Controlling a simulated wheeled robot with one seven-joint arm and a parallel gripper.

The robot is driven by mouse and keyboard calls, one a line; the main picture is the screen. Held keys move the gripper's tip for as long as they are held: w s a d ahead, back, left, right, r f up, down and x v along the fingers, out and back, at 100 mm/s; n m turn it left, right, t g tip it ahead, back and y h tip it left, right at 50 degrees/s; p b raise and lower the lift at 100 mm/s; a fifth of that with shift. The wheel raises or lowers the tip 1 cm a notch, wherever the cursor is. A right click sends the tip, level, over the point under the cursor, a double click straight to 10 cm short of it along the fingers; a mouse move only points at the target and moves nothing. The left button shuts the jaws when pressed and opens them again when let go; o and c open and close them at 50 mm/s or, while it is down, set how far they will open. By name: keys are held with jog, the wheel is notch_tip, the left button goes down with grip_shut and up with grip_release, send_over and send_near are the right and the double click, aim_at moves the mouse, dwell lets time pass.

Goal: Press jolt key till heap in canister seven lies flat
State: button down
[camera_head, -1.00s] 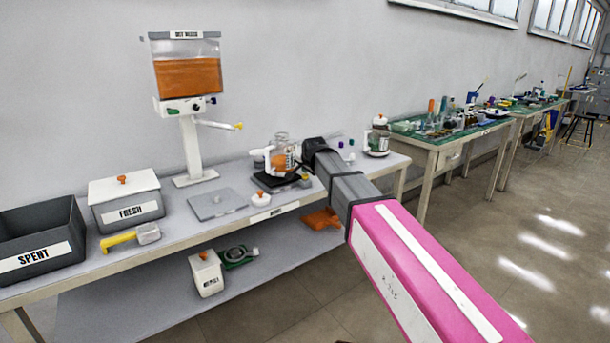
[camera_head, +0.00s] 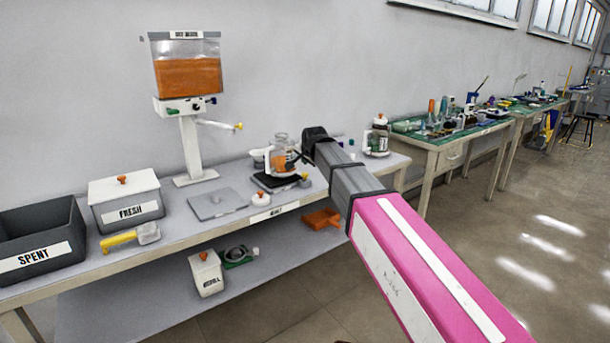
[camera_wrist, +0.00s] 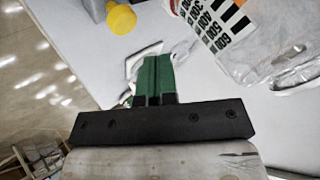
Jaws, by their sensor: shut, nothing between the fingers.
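A clear canister (camera_head: 281,141) with orange contents and a white handle stands on a dark base (camera_head: 264,183) on the near bench. In the wrist view, the canister (camera_wrist: 262,52) shows a black number scale at upper right. No number seven is legible, and I cannot tell the shape of the orange surface. A yellow knob (camera_head: 304,177) sits at the base's right side, and a yellow knob (camera_wrist: 121,19) shows at upper left in the wrist view. No key is labelled legibly. My gripper (camera_wrist: 153,62) has its green fingers shut and empty, beside the canister, apart from the knob.
A hopper (camera_head: 188,75) of orange material stands behind. A grey plate (camera_head: 214,204), a yellow-handled scoop (camera_head: 130,237), a FRESH box (camera_head: 125,205) and a SPENT bin (camera_head: 40,245) lie left. A lidded jar (camera_head: 377,138) stands right.

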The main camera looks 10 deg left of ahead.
jog(key=shift+r, duration=1.6)
jog(key=shift+f, duration=0.1)
jog(key=s+d+f+n+g+h, duration=0.1)
jog(key=s+d+f+g, duration=0.15)
jog(key=d+f, duration=0.8)
jog(key=s+d+f+n+g+h, duration=0.1)
jog(key=s+d+f+h, duration=0.15)
jog(key=d+f, duration=0.8)
jog(key=s+d+f+n+g, duration=0.1)
jog(key=s+d+f+g, duration=0.1)
jog(key=s+d+f, duration=0.5)
jog(key=s+d+f+n+g, duration=0.1)
jog(key=s+d+f+g, duration=0.2)
jog(key=s+d+f, duration=0.4)
jog(key=s+d, duration=0.5)
jog(key=d, duration=0.3)
jog(key=shift+s+d+f, duration=0.3)
jog(key=shift+s+d, duration=0.1)
